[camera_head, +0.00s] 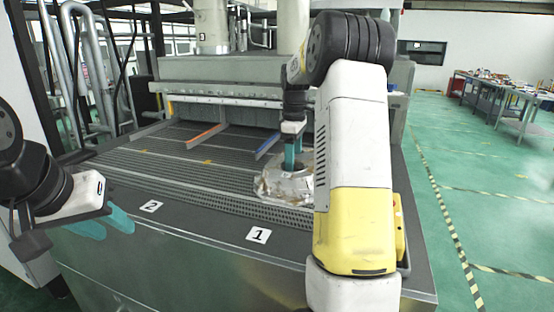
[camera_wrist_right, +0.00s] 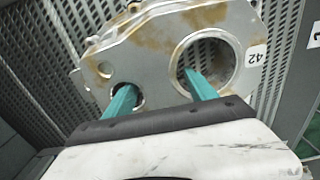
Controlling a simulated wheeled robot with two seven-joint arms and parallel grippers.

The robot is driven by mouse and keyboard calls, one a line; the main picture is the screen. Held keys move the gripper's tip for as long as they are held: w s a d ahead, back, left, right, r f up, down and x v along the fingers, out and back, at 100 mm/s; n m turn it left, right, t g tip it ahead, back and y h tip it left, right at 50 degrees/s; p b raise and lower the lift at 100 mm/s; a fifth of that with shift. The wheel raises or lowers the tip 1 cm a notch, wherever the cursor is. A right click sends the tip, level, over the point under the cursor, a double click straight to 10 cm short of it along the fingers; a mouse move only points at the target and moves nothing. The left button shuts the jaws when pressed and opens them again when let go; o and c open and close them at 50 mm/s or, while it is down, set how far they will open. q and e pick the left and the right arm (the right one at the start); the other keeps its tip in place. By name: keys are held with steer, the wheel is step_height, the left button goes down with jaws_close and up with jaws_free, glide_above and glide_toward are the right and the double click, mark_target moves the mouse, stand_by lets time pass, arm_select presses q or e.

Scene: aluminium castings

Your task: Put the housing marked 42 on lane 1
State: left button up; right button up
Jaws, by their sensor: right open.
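The housing marked 42 (camera_wrist_right: 156,42) is a flat silver-grey casting with brown stains, a large round bore and a smaller hole. Its 42 label (camera_wrist_right: 256,57) is beside the bore. In the head view the housing (camera_head: 272,186) appears to lie on the grated bed, behind the lane 1 plate (camera_head: 259,235) and right of the blue divider. My right gripper (camera_wrist_right: 160,82) is open over it, one teal finger at the small hole, the other at the large bore; fingertip depth is unclear. My right gripper (camera_head: 293,160) hides part of it. My left gripper (camera_head: 118,232) is open and empty at the left front.
The lane 2 plate (camera_head: 151,206) is left of the lane 1 plate. An orange divider (camera_head: 205,136) and a blue divider (camera_head: 268,143) stand on the bed. My right arm hides the bed's right side.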

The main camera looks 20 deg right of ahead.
step_height(320, 180, up, 11)
steer(key=s+a+r+m+t, duration=0.2)
steer(key=s+a+r, duration=0.2)
steer(key=s, duration=0.2)
steer(key=s+a+f+m+t, duration=0.1)
steer(key=s+a+f+m, duration=0.1)
steer(key=s, duration=0.5)
steer(key=s+a+f+m+t+y, duration=0.1)
steer(key=s+a+f+m, duration=0.2)
steer(key=s, duration=0.5)
steer(key=s+a+f+m+t+y, duration=0.1)
steer(key=s+a+f+m+t, duration=0.1)
steer(key=s+a, duration=0.4)
steer(key=shift+s+f+m, duration=0.5)
steer(key=shift+s+f, duration=0.4)
